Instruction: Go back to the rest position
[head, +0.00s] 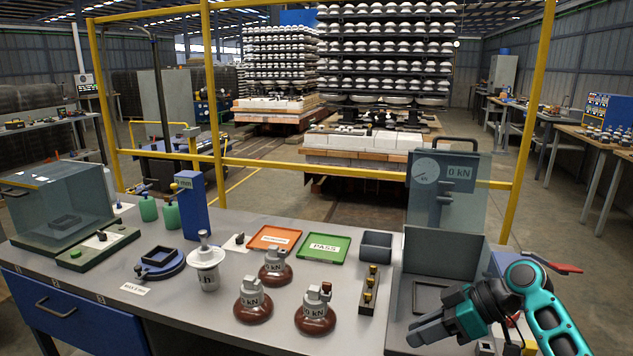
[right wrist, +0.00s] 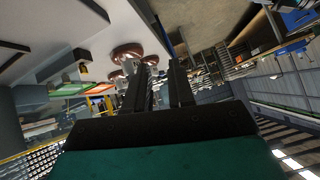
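My right gripper (head: 416,334) hangs over the right front part of the grey bench (head: 228,325), its fingers pointing left. In the right wrist view its two fingers (right wrist: 160,72) stand apart with nothing between them. Three brown insulators (head: 315,320) marked kN stand on the bench to the left of it, apart from it. They also show beyond the fingertips in the right wrist view (right wrist: 127,51). A white insulator (head: 207,267) stands further left. My left gripper is not in view.
An orange tray (head: 275,237) and a green PASS tray (head: 324,247) lie at the back of the bench. A grey bin (head: 376,246), a block with brass pieces (head: 369,290) and a kN test machine (head: 445,250) stand near my right arm. Yellow rails (head: 525,120) rise behind.

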